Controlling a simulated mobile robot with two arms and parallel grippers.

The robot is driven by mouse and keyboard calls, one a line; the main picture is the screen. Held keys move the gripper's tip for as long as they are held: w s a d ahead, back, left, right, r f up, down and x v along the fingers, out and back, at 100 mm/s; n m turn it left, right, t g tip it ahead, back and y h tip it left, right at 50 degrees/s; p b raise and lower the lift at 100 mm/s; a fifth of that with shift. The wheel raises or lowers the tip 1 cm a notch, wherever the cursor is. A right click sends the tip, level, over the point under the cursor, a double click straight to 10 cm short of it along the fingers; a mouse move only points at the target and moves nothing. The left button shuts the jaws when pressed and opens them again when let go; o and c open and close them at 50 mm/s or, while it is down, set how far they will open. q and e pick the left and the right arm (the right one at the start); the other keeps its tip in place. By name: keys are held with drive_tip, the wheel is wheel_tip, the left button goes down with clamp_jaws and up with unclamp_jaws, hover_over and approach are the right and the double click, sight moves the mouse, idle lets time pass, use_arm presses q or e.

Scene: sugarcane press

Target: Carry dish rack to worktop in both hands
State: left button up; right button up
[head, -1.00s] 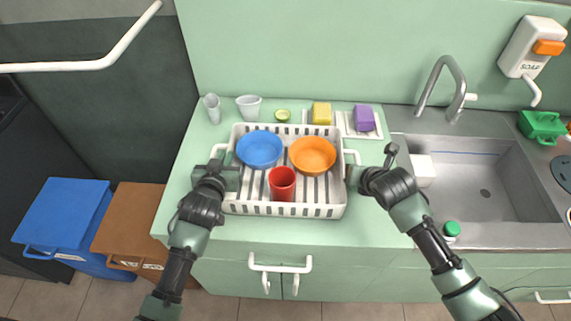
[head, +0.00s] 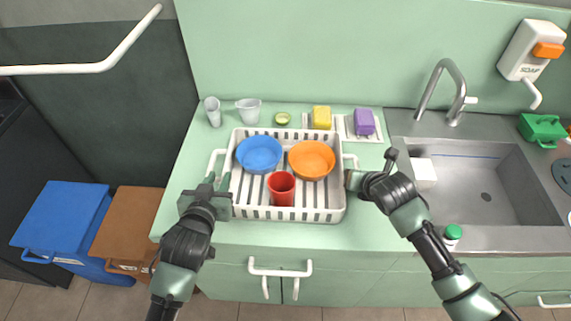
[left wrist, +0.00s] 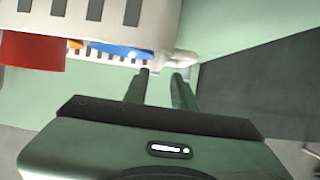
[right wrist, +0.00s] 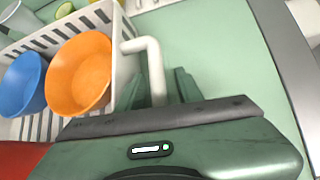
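The white slatted dish rack (head: 295,214) rests on the green worktop (head: 240,236). It holds a blue bowl (head: 259,153), an orange bowl (head: 311,160) and a red cup (head: 281,188). My left gripper (head: 217,181) is open and empty, in front of the rack's left handle (head: 213,158). In the left wrist view that handle (left wrist: 180,58) lies just beyond the fingertips (left wrist: 162,75). My right gripper (head: 352,178) is at the right handle (head: 352,157). In the right wrist view its fingers (right wrist: 158,78) are apart, with the handle bar (right wrist: 152,62) between them.
Behind the rack stand a glass (head: 213,112), a white cup (head: 248,111), a lime half (head: 282,118), a yellow sponge (head: 321,117) and a purple sponge (head: 364,121). A sink (head: 480,190) is on the right. Blue (head: 62,220) and brown (head: 130,222) bins stand left.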

drive_tip(key=shift+s+r, duration=0.1)
use_arm(q)
drive_tip(key=v, duration=0.3)
use_arm(e)
drive_tip(key=v, duration=1.1)
drive_tip(key=shift+s+r, duration=0.2)
drive_tip(key=shift+s, duration=0.1)
use_arm(q)
drive_tip(key=shift+s+r, duration=0.1)
drive_tip(key=shift+s, duration=0.05)
